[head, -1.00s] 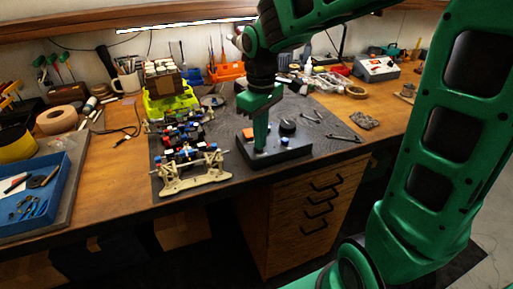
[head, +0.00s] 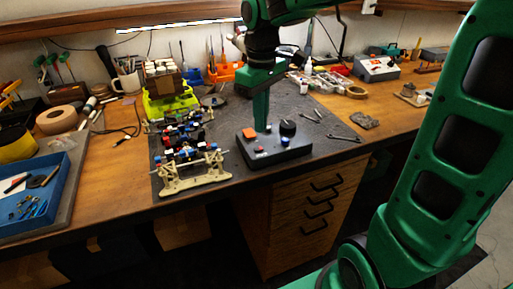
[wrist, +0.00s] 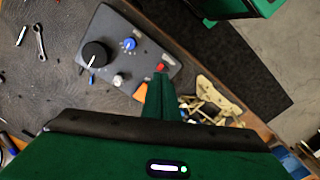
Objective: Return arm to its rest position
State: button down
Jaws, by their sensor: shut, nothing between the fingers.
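My green gripper (head: 262,127) is shut and empty, pointing down over the work mat in the head view. Its fingers are in front of the back part of a dark control box (head: 270,155); whether they touch it I cannot tell. The box carries a black knob, an orange button, a red button and smaller knobs. In the wrist view the shut fingers (wrist: 162,85) show beside the red button of the control box (wrist: 110,62), apparently above it. The upper part of my arm reaches in from the top right of the head view.
An RC car chassis (head: 190,172) lies left of the box on the dark mat. A blue tray (head: 55,208) with tools is at the far left. Wrenches (head: 343,138) lie right of the box. Bins and a grey device (head: 377,68) stand at the back. Drawers are below.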

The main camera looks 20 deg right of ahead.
jog(key=shift+r, duration=0.65)
jog(key=s+d+f+m, duration=0.4)
jog(key=s+d+m, duration=0.2)
jog(key=s, duration=0.5)
jog(key=s+d+f+m, duration=0.3)
jog(key=s+d+m, duration=0.3)
jog(key=s+d, duration=0.5)
jog(key=shift+s+d+f, duration=0.15)
jog(key=shift+s+f, duration=0.2)
jog(key=shift+s, duration=0.4)
